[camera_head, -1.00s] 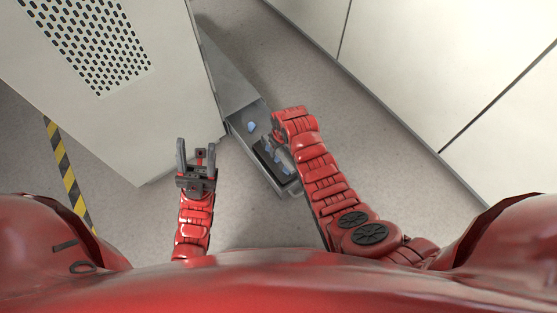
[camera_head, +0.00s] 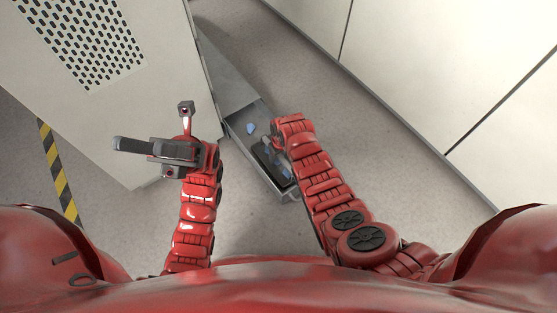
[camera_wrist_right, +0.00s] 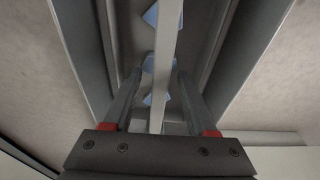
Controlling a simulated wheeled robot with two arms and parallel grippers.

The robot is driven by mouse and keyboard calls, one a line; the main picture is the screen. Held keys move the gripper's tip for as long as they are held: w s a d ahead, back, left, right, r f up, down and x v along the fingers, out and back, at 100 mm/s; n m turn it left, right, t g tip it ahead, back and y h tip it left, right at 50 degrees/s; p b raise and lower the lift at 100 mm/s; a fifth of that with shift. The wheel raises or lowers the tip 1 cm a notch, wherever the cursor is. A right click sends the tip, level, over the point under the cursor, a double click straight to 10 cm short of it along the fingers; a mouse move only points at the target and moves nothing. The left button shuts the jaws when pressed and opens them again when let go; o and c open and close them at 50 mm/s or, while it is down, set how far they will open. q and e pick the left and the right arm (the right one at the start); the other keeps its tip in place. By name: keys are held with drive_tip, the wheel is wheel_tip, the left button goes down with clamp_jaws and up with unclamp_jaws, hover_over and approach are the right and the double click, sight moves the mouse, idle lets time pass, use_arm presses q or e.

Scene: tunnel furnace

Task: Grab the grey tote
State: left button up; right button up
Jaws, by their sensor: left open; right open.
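The grey tote (camera_head: 236,131) is an open, narrow container between the light cabinets, with blue pieces inside; my right arm hides part of it. In the right wrist view its grey wall (camera_wrist_right: 80,45) lies left of my fingers, and a pale bar (camera_wrist_right: 167,45) runs lengthwise over the blue pieces. My right gripper (camera_wrist_right: 160,74) is open over the tote, one finger on each side of the bar; contact cannot be told. In the head view it is mostly hidden under my right forearm. My left gripper (camera_head: 122,149) is open and empty, left of the tote, pointing left.
A light cabinet with a perforated panel (camera_head: 85,40) stands at the upper left, close to my left gripper. Large pale panels (camera_head: 450,70) stand at the right. A yellow-black floor stripe (camera_head: 58,175) lies at the left. Bare floor surrounds the tote's near end.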

clamp_jaws()
idle(0.3)
idle(1.2)
